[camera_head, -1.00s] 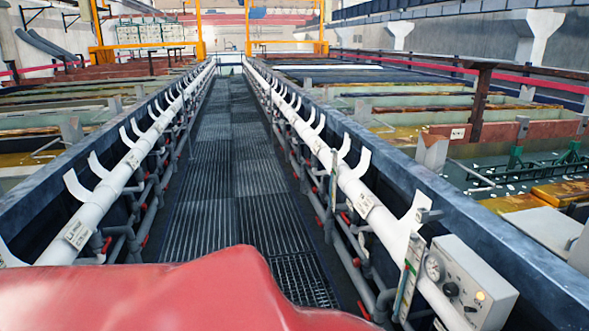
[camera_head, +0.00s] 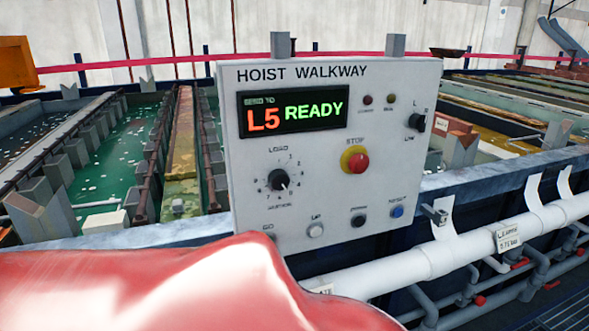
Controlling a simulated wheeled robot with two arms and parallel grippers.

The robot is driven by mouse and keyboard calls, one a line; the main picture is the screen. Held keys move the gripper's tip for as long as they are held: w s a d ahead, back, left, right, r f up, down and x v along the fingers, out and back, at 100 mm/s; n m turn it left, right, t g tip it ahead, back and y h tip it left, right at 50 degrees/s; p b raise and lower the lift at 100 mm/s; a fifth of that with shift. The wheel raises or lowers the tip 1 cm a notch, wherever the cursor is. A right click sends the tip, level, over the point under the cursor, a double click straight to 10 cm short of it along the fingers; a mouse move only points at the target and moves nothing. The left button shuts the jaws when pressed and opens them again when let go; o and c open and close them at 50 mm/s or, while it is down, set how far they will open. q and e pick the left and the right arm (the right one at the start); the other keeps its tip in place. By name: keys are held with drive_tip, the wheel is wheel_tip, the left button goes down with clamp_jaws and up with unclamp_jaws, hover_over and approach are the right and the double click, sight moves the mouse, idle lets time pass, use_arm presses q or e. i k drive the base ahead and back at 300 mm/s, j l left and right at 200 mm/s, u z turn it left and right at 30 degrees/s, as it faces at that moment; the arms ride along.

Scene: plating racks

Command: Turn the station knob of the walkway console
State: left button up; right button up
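The walkway console (camera_head: 320,215) is a pale upright panel headed "HOIST WALKWAY", facing me near the middle. Its display (camera_head: 293,108) shows "L5" in red and "READY" in green, under small text like "SEND TO". The station knob (camera_head: 278,180) is a dark round dial at the panel's lower left, with small marks around it and "LOAD" above. The label below it is too small to read surely, and so is its exact pointer setting. Neither of my grippers is in view.
A red stop button (camera_head: 358,162) on a yellow collar sits right of the knob. A second dark knob (camera_head: 416,122) is at upper right. Small buttons line the bottom. A white pipe (camera_head: 450,254) runs below at right. Tanks (camera_head: 110,185) lie behind. My red body covers the lower left.

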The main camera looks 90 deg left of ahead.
sight(279, 179)
drive_tip(key=u, duration=2.4)
